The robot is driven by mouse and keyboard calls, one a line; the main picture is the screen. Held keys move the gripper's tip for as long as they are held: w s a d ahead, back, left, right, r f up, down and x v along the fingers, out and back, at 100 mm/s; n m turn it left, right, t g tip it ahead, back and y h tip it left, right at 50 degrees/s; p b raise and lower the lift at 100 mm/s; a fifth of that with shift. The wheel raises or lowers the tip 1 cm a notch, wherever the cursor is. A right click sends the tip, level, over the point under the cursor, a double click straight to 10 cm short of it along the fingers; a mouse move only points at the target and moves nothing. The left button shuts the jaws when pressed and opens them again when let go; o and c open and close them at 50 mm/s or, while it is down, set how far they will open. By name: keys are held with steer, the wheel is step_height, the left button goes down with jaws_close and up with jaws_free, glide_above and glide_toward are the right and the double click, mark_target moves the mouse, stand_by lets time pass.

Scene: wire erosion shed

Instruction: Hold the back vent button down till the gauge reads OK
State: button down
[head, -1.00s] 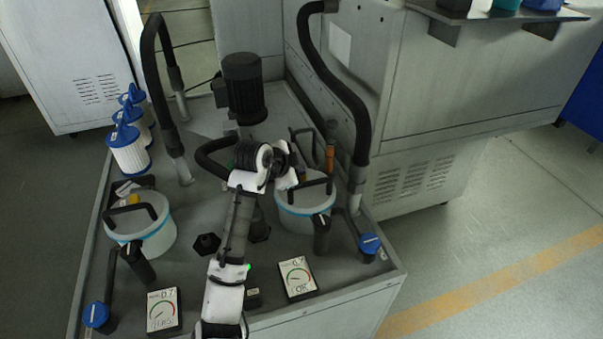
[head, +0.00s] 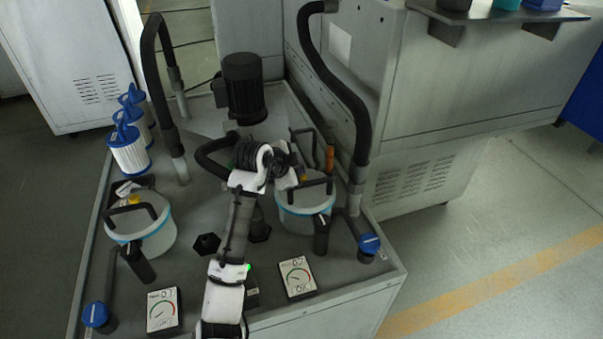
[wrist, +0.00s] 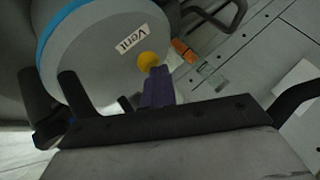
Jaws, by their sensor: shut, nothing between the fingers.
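The right canister (head: 302,218) is white with a blue band and a black handle. In the head view the fingertips are largely hidden by my wrist.
A black motor (head: 243,88) stands behind my arm. Black hoses (head: 340,88) rise beside the canisters. Blue-capped valves (head: 369,244) stand near the front corners. White filter cartridges (head: 129,152) line the left edge. An orange-handled item (head: 330,158) stands behind the right canister.

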steer(key=shift+d+f, duration=0.3)
steer(key=shift+f, duration=0.1)
stand_by(0.4)
steer(key=shift+w+d+r+p, duration=0.15)
steer(key=shift+w+r+p, duration=0.15)
steer(key=shift+r+p, duration=0.45)
steer(key=shift+r, duration=0.1)
steer(key=shift+r, duration=0.55)
steer(key=shift+a+r+p, duration=0.15)
steer(key=shift+r+p, duration=0.7)
steer(key=shift+r, duration=0.25)
steer(key=shift+a+r+p, duration=0.1)
steer(key=shift+r+p, duration=0.7)
steer(key=shift+r, duration=0.25)
steer(key=shift+f, duration=0.1)
